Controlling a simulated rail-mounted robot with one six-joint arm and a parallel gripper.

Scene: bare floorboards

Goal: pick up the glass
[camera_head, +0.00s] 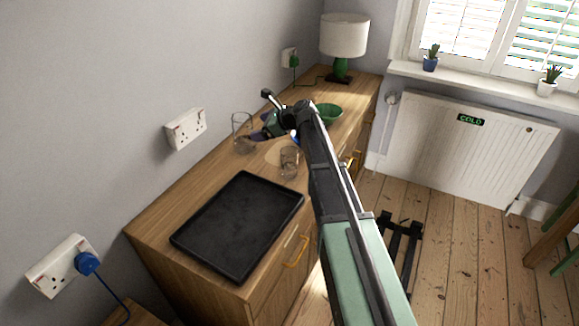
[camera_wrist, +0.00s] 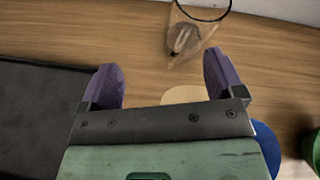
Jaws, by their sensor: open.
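A clear glass (camera_head: 241,124) stands on the wooden sideboard near the wall. In the wrist view a clear glass (camera_wrist: 198,32) with a dark rim is ahead of my gripper, right of centre; a pale shape shows through it. My gripper (camera_wrist: 161,74) is open, with its two purple fingers apart and nothing between them. In the head view my gripper (camera_head: 258,137) is just right of the glass by the wall, partly hidden by my arm. A second clear glass (camera_head: 289,161) stands nearer the front edge, beside the tray. The task does not say which glass.
A black tray (camera_head: 237,224) lies on the sideboard's near half; it also shows in the wrist view (camera_wrist: 40,110). A pale round piece (camera_wrist: 183,95) and a blue object (camera_wrist: 266,148) lie close to my gripper. A green bowl (camera_head: 328,113) and a lamp (camera_head: 343,40) stand farther back.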

